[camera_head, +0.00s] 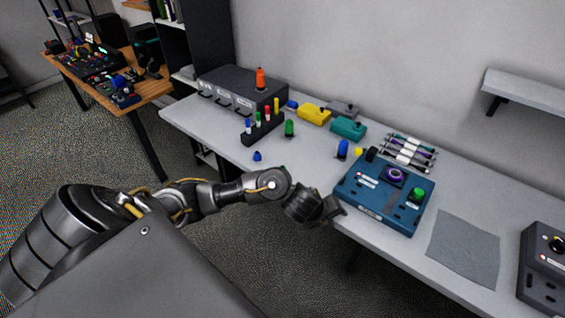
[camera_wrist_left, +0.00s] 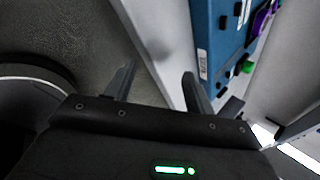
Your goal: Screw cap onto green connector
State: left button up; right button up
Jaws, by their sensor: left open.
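A green connector (camera_head: 416,194) stands on the right part of a blue box (camera_head: 372,212) near the table's front edge. It also shows in the left wrist view (camera_wrist_left: 246,67). A separate green cylinder (camera_head: 289,128) stands on the table by the marker rack; I cannot tell whether it is the cap. My left gripper (camera_head: 335,208) is at the table's front edge, just left of the blue box. In the left wrist view its two fingers (camera_wrist_left: 159,70) are apart with nothing between them. My right gripper is not in view.
A purple ring (camera_head: 394,174) sits on the blue box. Blue (camera_head: 343,149) and yellow (camera_head: 358,151) pieces, a row of cables (camera_head: 408,152), and yellow (camera_head: 314,114) and teal (camera_head: 348,128) blocks stand behind. A grey mat (camera_head: 465,248) lies right. The table's left front is mostly clear.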

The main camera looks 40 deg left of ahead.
pick_arm(q)
jog(key=w+a+r+m+y, duration=0.1)
jog(key=a, duration=0.3)
jog(key=w+a+r+m+g, duration=0.1)
jog(key=w+a+m, duration=0.1)
jog(key=a, duration=0.2)
jog(key=w+a+r+m+y, duration=0.1)
jog(key=a+r, duration=0.1)
jog(key=a, duration=0.3)
jog(key=shift+w+a+m+y, duration=0.1)
jog(key=shift+w+m+y, duration=0.2)
jog(key=shift+w+m, duration=0.1)
jog(key=a+r+m+g+y, duration=0.1)
jog(key=a+r, duration=0.3)
jog(key=a, duration=0.7)
jog(key=shift+s+a+r+g+y, duration=0.15)
jog(key=shift+s+r+g+y, duration=0.2)
jog(key=shift+g+y, duration=0.25)
jog(key=shift+w, duration=0.1)
jog(key=b+x, duration=0.3)
jog(key=x, duration=0.2)
jog(key=shift+w+f, duration=0.15)
jog(key=shift+f, duration=0.2)
jog(key=shift+r, duration=0.1)
